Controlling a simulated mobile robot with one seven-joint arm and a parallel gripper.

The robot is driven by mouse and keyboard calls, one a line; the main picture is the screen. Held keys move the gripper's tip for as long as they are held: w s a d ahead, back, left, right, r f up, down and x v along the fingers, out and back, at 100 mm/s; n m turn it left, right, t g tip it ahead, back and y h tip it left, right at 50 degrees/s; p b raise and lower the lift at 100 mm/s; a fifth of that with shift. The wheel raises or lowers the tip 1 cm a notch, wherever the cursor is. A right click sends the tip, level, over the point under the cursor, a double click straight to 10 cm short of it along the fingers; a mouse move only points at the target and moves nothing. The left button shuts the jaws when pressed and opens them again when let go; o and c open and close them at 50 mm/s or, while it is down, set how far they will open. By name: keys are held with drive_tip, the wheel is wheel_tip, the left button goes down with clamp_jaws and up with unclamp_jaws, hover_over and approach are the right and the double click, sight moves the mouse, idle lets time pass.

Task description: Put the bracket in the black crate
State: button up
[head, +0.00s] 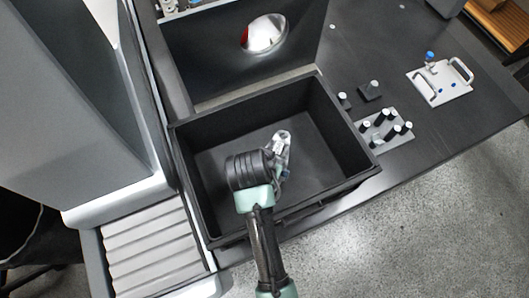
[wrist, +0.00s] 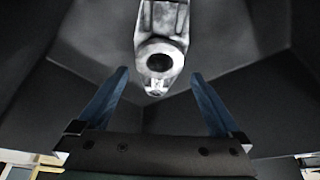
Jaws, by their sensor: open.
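The black crate (head: 188,165) stands open on the dark table in the head view. The bracket (head: 284,141), a light grey metal piece with a round hole at one end, is inside the crate's walls. In the wrist view the bracket (wrist: 161,28) is just beyond my fingertips, its holed end lying between the two fingers' lines. My gripper (wrist: 160,74) is open, with a blue finger on each side and a gap to the bracket. In the head view my gripper (head: 280,174) reaches down into the crate, partly hidden by my wrist. I cannot tell whether the bracket touches the crate floor.
A grey block with several pegs (head: 386,129) and small dark blocks stand right of the crate. A white plate with handles (head: 440,82) lies farther right. A dark panel with a shiny dome (head: 265,33) stands behind the crate. A grey machine column (head: 75,100) rises at left.

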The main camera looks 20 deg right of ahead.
drive_tip(key=w+a+r+n+t, duration=0.15)
drive_tip(key=w+r+t, duration=0.3)
drive_tip(key=r, duration=0.85)
drive_tip(key=w+a+r+n+t, duration=0.15)
drive_tip(key=w+r+t, duration=0.3)
drive_tip(key=r, duration=0.75)
drive_tip(key=w+a+r+n+t, duration=0.1)
drive_tip(key=w+a+r+t, duration=0.35)
drive_tip(key=r, duration=0.85)
drive_tip(key=s+a+r+n+t+y, duration=0.1)
drive_tip(key=s+r+t, duration=0.2)
drive_tip(key=r, duration=0.7)
drive_tip(key=s+a+r+n+t+y, duration=0.1)
drive_tip(key=s+r+t, duration=0.3)
drive_tip(key=r, duration=0.6)
drive_tip(key=s+a+r+n+t+y, duration=0.1)
drive_tip(key=s+r+n+t, duration=0.1)
drive_tip(key=r, duration=0.9)
drive_tip(key=shift+s+n+t, duration=0.3)
drive_tip(key=shift+s+t, duration=0.45)
drive_tip(key=shift+s, duration=0.45)
drive_tip(key=shift+a, duration=0.1)
